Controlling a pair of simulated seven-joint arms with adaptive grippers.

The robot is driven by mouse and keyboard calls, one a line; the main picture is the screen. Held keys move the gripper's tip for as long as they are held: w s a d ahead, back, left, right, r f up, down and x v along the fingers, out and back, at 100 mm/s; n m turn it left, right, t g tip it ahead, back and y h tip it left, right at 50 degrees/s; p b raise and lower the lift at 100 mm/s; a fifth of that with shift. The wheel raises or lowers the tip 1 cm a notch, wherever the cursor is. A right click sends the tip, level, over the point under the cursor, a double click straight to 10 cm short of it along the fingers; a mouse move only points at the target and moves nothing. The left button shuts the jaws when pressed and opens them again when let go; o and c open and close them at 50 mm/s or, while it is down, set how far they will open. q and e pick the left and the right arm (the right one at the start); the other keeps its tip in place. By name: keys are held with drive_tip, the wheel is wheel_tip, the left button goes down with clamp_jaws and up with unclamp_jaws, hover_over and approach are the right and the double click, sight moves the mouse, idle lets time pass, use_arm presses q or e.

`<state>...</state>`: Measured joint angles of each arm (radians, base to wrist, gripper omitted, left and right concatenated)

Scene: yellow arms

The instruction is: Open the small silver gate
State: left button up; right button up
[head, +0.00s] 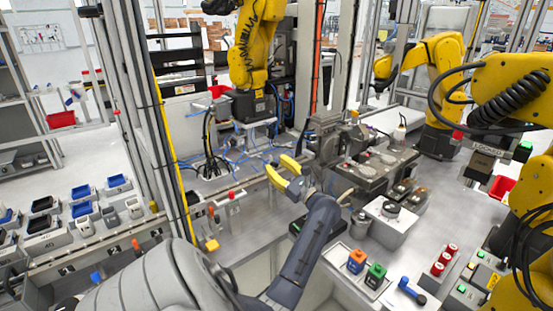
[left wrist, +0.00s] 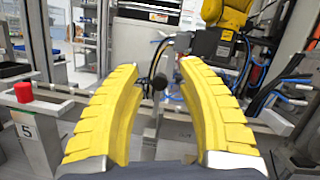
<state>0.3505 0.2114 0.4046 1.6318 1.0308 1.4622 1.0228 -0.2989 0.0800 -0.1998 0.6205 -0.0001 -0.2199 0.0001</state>
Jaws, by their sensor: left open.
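My left gripper (head: 279,169) is over the middle of the workbench in the head view, its yellow fingers open and empty. In the left wrist view the two ridged fingers (left wrist: 160,66) stand wide apart. Between and beyond them is a black round knob (left wrist: 160,82) on a slim silver upright (left wrist: 152,128), which may be part of the small silver gate. The fingers do not visibly touch it. I cannot make out the gate's panel or whether it is open or shut. My right gripper is not in view.
A red knob on a block (left wrist: 23,91) stands left in the wrist view. Grey machine fixtures (head: 375,160) stand right of my gripper in the head view. A large yellow arm (head: 250,50) stands behind. Blue cables (head: 255,152) lie beyond the gripper.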

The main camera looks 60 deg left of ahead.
use_arm(q)
drive_tip(key=shift+d+f, duration=0.1)
drive_tip(key=shift+d, duration=0.05)
drive_tip(key=v, duration=0.7)
drive_tip(key=shift+d, duration=0.1)
idle(0.4)
